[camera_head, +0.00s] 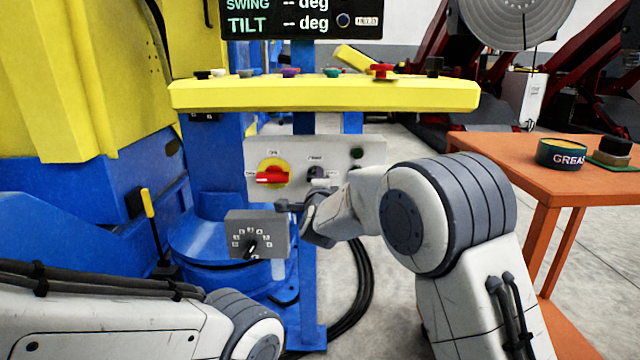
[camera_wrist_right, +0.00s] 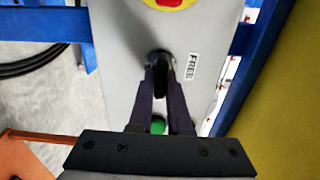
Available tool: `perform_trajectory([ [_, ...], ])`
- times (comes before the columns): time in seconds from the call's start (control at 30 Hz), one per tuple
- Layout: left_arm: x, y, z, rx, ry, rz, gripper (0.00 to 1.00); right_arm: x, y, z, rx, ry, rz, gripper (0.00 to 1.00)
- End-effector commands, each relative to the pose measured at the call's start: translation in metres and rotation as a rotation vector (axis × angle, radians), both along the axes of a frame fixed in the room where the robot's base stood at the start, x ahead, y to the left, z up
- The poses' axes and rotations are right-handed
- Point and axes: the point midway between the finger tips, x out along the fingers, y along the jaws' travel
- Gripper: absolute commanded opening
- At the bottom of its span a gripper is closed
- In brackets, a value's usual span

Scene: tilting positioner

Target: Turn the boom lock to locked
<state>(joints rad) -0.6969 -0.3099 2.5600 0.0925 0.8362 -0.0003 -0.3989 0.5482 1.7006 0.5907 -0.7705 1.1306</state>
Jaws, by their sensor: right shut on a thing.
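The boom lock is a small dark knob (camera_head: 315,173) on the light grey control panel (camera_head: 255,153); it also shows in the right wrist view (camera_wrist_right: 160,60). A label reading FREE (camera_wrist_right: 192,68) sits beside it in that view. My right gripper (camera_wrist_right: 163,75) is shut on the knob, one dark finger on each side. In the head view my right gripper (camera_head: 314,190) reaches the panel from below, and its hand partly hides the panel's lower edge. My left gripper is out of view; only my left arm links show at lower left.
A red and yellow rotary switch (camera_head: 272,175) is left of the knob; green buttons (camera_head: 357,153) are on the right. Below hangs a grey dial box (camera_head: 258,236). A yellow console (camera_head: 320,95) overhangs the panel. An orange table (camera_head: 500,155) stands right.

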Motion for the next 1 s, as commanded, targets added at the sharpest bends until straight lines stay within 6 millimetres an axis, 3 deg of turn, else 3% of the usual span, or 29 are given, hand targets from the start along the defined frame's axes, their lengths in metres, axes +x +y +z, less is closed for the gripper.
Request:
perform_trajectory([
  [0.4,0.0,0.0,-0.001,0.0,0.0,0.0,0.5,0.0,-0.002,0.0,0.01,0.0,-0.004,0.0],
  [0.43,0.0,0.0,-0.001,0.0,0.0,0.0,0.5,0.0,-0.002,0.0,0.01,0.0,-0.004,0.24],
  [0.5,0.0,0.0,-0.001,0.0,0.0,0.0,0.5,0.0,-0.001,0.0,0.01,0.0,-0.003,0.46],
  [0.83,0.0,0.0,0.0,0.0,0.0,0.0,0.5,-0.001,0.0,0.0,0.007,0.001,-0.001,0.46],
  [1.0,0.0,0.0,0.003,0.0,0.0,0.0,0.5,-0.017,0.001,0.001,0.006,0.001,0.001,0.46],
])
